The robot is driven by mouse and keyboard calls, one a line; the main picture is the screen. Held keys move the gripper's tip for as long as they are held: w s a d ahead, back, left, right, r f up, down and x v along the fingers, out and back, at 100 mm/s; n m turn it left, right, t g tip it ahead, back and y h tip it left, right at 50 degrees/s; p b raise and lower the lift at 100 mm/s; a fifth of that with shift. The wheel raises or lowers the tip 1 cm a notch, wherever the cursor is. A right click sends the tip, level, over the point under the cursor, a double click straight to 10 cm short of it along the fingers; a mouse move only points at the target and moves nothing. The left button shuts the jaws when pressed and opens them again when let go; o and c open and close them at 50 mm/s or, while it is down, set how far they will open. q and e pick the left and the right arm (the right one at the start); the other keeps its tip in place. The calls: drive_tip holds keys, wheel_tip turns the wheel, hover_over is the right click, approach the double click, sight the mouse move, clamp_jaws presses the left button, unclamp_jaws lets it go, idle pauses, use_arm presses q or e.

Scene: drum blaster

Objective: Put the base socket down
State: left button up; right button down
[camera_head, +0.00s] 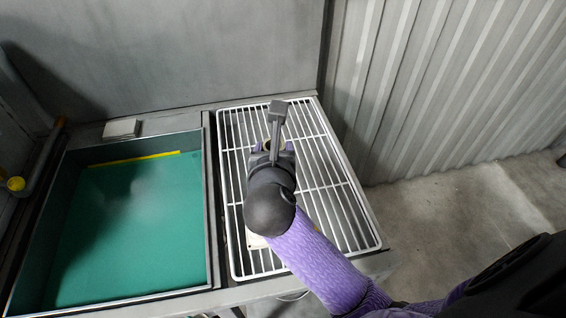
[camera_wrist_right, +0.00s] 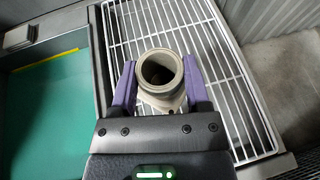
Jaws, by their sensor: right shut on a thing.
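The base socket (camera_wrist_right: 160,75) is a beige round collar with a dark open bore, seen from above in the right wrist view. My right gripper (camera_wrist_right: 158,83) is shut on it, one purple finger on each side. In the head view the right gripper (camera_head: 271,150) is over the white wire rack (camera_head: 325,175), and only a bit of the socket's rim shows between the fingers. The lower part of the socket is hidden, and I cannot tell whether it touches the rack. My left gripper is not in view.
A green-floored tray (camera_head: 130,230) with raised metal walls lies left of the rack. A pale object (camera_head: 256,241) is partly hidden under my right arm on the rack's near part. A small light block (camera_head: 121,128) sits behind the tray. The rack's right side is clear.

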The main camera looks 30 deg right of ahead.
drive_tip(key=w+d+f+p, duration=0.2)
drive_tip(key=w+d+f, duration=0.1)
drive_tip(key=w+d, duration=0.15)
drive_tip(key=f+b, duration=0.2)
drive_tip(key=f, duration=0.1)
drive_tip(key=f+b, duration=0.2)
drive_tip(key=f, duration=0.2)
drive_tip(key=f+b, duration=0.1)
drive_tip(key=f, duration=0.2)
drive_tip(key=shift+s+d+f+b, duration=0.25)
drive_tip(key=shift+s+d+b, duration=0.1)
drive_tip(key=shift+s+b, duration=0.05)
drive_tip(key=shift+r, duration=0.15)
drive_tip(key=shift+c, duration=0.3)
unclamp_jaws()
drive_tip(key=shift+f, duration=0.2)
drive_tip(key=shift+r, duration=0.1)
